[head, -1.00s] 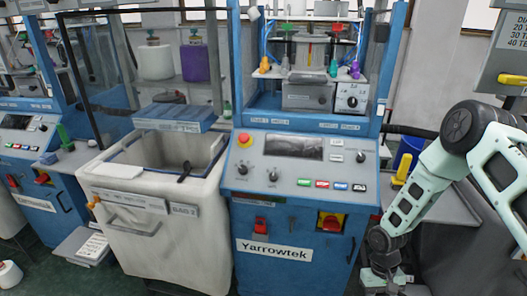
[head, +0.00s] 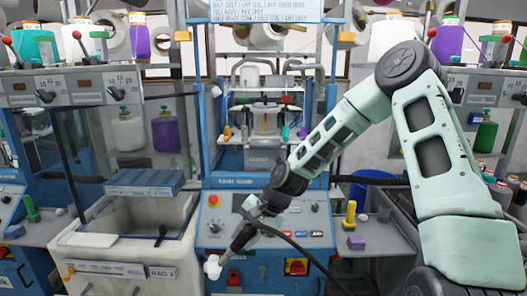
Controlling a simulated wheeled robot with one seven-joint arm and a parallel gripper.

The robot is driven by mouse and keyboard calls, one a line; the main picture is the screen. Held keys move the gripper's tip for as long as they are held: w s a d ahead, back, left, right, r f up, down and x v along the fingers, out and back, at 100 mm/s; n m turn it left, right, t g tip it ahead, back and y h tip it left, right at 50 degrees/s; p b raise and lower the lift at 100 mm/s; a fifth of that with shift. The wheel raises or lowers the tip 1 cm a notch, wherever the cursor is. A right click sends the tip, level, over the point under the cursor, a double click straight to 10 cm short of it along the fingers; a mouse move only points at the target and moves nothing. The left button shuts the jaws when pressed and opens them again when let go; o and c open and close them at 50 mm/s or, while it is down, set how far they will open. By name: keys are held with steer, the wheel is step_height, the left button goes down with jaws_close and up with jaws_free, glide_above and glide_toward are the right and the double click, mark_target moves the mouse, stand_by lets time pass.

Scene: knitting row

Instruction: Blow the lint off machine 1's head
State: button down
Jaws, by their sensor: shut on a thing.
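The knitting machine (head: 212,175) in the middle has a blue frame; the head camera shows no number on it that I can read. A black hose (head: 305,254) runs from there to the lower right. The fingertips are too small to make out. I cannot make out lint.
An open bin marked BAG 2 (head: 130,270) stands left of the machine. A grey shelf on the right holds a yellow handle (head: 349,214) and a purple block (head: 356,242). Cones of yarn (head: 394,38) stand on racks above. My arm crosses the right side.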

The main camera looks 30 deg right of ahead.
steer(key=s+d+r+m+t+h+p, duration=0.2)
steer(key=r+m+t+h+p, duration=0.25)
steer(key=r, duration=1.35)
steer(key=s+d+r+m+t+h+p, duration=0.25)
steer(key=r+m+t+p, duration=0.2)
steer(key=r, duration=1.25)
steer(key=w+d+f+b, duration=0.3)
steer(key=w, duration=0.3)
steer(key=w+d+f+b, duration=0.3)
steer(key=w+d, duration=0.1)
steer(key=w, duration=0.2)
steer(key=shift+w+f+g+h, duration=0.2)
steer(key=shift+f+g+h, duration=0.1)
steer(key=shift+h, duration=0.1)
stand_by(0.4)
steer(key=s+a+r+p, duration=0.3)
steer(key=s+a, duration=0.4)
steer(key=s, duration=0.4)
steer(key=shift+s+a, duration=0.35)
stand_by(0.3)
stand_by(0.5)
